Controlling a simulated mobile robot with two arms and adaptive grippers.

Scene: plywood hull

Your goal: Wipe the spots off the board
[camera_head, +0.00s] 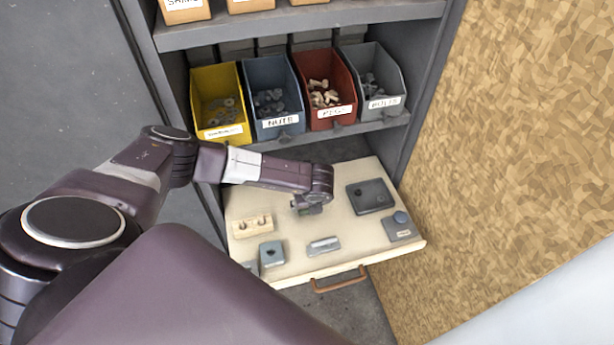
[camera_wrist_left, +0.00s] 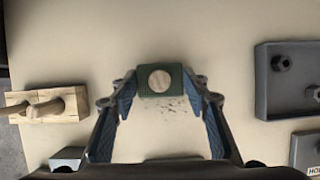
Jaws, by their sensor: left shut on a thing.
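The board (camera_head: 350,245) is a cream pull-out surface below the bins; it also fills much of the left wrist view (camera_wrist_left: 225,30). My left gripper (camera_head: 311,208) is over its middle. In the left wrist view the gripper (camera_wrist_left: 160,84) is shut on a dark green block with a round tan top (camera_wrist_left: 160,79), its fingers on either side. In the head view the block shows only as a small greenish patch under the wrist. Small dark spots (camera_wrist_left: 170,104) show on the board just below the block in the left wrist view. I cannot tell whether the block touches the board. My right gripper is not in view.
A wooden block with pegs (camera_head: 252,226), a blue-grey block (camera_head: 272,254), a grey metal piece (camera_head: 323,246), a dark tray (camera_head: 370,196) and a grey part with a knob (camera_head: 400,229) lie around. Bins (camera_head: 275,100) stand behind. A handle (camera_head: 338,283) is in front.

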